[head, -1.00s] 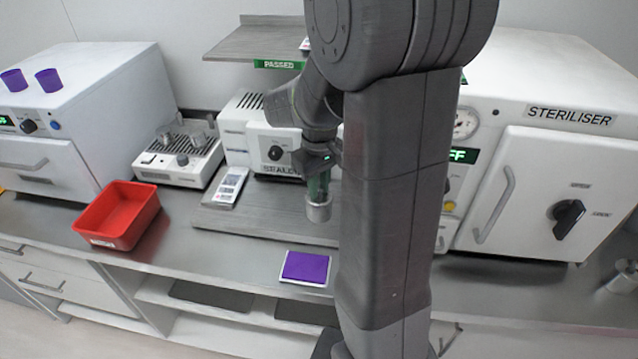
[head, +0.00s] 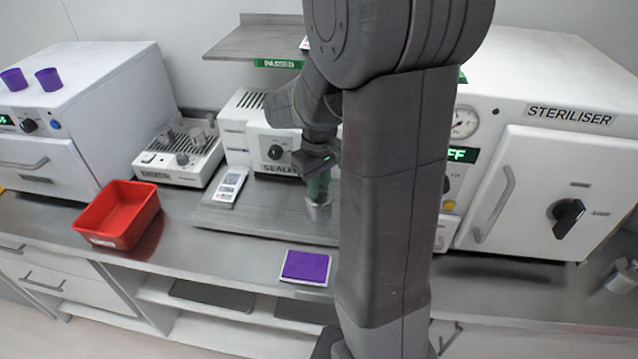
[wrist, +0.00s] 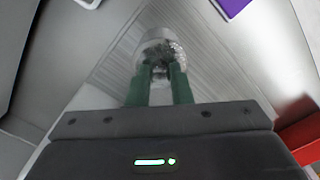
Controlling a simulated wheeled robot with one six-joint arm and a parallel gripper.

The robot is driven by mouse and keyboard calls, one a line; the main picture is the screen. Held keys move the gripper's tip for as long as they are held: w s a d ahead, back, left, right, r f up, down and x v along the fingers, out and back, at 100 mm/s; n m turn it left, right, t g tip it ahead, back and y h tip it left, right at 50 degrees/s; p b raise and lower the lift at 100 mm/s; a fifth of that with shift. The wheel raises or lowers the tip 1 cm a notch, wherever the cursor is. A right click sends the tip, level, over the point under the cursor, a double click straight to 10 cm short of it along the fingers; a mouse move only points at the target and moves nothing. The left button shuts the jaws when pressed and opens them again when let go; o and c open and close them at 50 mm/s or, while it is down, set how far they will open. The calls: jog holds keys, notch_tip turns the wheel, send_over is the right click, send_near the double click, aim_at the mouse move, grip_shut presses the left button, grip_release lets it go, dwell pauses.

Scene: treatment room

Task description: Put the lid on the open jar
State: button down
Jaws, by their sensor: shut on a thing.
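A small grey, partly clear round jar (head: 318,212) stands at the front right of the grey board, partly beside my arm's outline. In the wrist view the jar (wrist: 147,42) shows a pale rim and speckled contents or wall. My gripper (head: 318,196) points down right over it, its green fingers close together. In the wrist view the fingers (wrist: 161,74) are shut on a small greyish piece at the jar's top, which looks like the lid's knob. The lid itself is hard to make out, and I cannot tell whether it touches the rim.
A sealer (head: 262,143) stands behind. A purple pad (head: 306,267) lies at the counter's front edge. A red bin (head: 118,215) is to the left, the steriliser (head: 545,150) to the right. My arm hides the counter's middle.

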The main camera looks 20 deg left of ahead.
jog(key=c, duration=0.7)
grip_release()
jog(key=shift+c, duration=0.2)
jog(key=shift+r, duration=0.1)
jog(key=shift+r+p, duration=2.85)
jog(key=shift+r, duration=0.55)
grip_shut()
jog(key=shift+f, duration=0.25)
